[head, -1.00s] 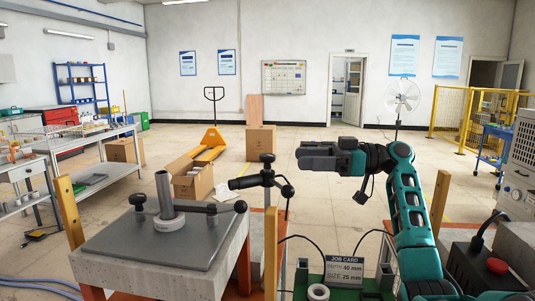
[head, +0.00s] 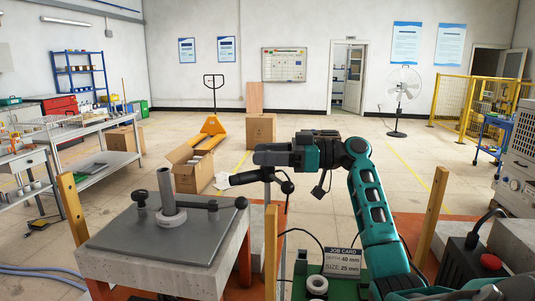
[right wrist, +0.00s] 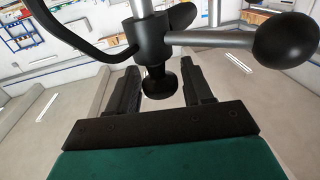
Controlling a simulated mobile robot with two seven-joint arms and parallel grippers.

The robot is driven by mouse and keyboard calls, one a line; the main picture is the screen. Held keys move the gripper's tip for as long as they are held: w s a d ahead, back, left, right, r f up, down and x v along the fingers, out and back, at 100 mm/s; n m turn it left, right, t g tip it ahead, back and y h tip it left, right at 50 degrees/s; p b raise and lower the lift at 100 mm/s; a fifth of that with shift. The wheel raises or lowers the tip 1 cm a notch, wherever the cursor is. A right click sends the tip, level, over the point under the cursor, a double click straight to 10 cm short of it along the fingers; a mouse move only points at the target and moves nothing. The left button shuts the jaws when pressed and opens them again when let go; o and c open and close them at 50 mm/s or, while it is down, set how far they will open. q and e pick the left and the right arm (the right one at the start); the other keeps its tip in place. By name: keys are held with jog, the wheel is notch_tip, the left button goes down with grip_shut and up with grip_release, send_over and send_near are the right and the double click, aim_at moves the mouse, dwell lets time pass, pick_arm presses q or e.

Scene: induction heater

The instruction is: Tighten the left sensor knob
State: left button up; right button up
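A black sensor holder (head: 267,175) stands on a post right of the grey plate. It has a black cylindrical grip (head: 244,178) to the left and a ball-ended lever (head: 287,187) to the right. My right gripper (head: 268,158) is at the top of the holder in the head view and hides its upper knob. In the right wrist view, the small black knob (right wrist: 159,84) sits between the two open fingers (right wrist: 158,92), with gaps on both sides. The ball lever (right wrist: 285,40) is up and right there. My left gripper is not in view.
A grey plate (head: 130,240) with an upright pipe (head: 167,190) and black clamp knobs lies at left. A job card (head: 342,262) stands on a green base at the bottom. Cables loop near the post.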

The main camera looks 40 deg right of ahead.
jog(key=c, duration=0.8)
jog(key=shift+o, duration=0.2)
jog(key=m+t+h+b, duration=0.2)
jog(key=shift+f+h, duration=0.15)
jog(key=shift+h, duration=0.15)
jog(key=m+t+h+b, duration=0.1)
jog(key=h, duration=0.1)
jog(key=shift+m+t+h, duration=0.3)
jog(key=shift+m, duration=0.1)
jog(key=m+h, duration=0.1)
jog(key=m+t+h, duration=0.1)
jog(key=shift+a+r+h+p, duration=0.1)
jog(key=shift+r+h+p, duration=0.2)
jog(key=shift+p, duration=0.1)
jog(key=m+h+p, duration=0.1)
jog(key=m+h, duration=0.1)
jog(key=h, duration=0.1)
jog(key=shift+t+p, duration=0.3)
jog(key=shift+t, duration=0.1)
jog(key=shift+f+m+h+p, duration=0.1)
jog(key=shift+m+h+p, duration=0.4)
jog(key=shift+m+h, duration=1.05)
jog(key=shift+f+h, duration=0.1)
jog(key=shift+h, duration=0.55)
